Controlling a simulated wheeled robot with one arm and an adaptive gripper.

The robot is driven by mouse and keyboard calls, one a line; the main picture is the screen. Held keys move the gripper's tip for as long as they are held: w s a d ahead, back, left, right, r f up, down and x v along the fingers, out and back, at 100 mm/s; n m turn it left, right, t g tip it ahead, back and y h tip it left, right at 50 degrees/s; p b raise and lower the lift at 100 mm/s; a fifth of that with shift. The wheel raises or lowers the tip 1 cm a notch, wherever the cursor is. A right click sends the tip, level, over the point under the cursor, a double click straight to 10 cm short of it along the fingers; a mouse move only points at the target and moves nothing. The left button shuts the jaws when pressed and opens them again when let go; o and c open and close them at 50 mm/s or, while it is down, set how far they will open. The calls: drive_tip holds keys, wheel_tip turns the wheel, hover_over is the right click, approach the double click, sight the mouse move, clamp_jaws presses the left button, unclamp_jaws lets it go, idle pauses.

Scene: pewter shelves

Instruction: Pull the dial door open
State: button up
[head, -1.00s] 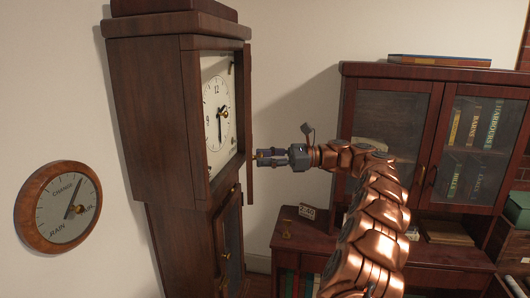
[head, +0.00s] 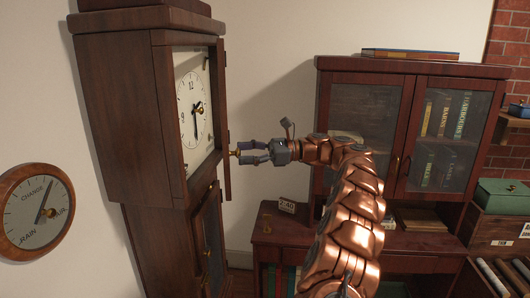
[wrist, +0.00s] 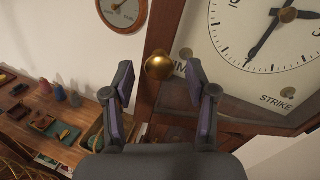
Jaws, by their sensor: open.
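The tall dark wood clock (head: 120,120) stands at the left in the head view. Its white dial (head: 193,105) faces right, and shows large in the wrist view (wrist: 270,40). The dial door (head: 227,120) appears as a narrow wooden strip, nearly edge-on, at the hood's right side. How far it stands open is hard to tell. A brass knob (wrist: 158,67) sits on its wooden stile. My gripper (head: 240,152) is open beside the door, its fingers spread to either side of the knob in the wrist view (wrist: 162,85), with visible gaps from it.
A round barometer (head: 37,212) hangs on the wall at left. A glass-doored bookcase (head: 396,67) stands behind my arm, with a low desk surface (head: 275,222) below. A lower clock door (head: 207,245) has its own handle. Free space lies between clock and bookcase.

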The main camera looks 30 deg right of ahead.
drive_tip(key=v, duration=1)
drive_tip(key=shift+d, duration=0.4)
idle(1.0)
drive_tip(key=shift+s+r, duration=0.1)
drive_tip(key=shift+s, duration=0.05)
drive_tip(key=shift+c, duration=0.2)
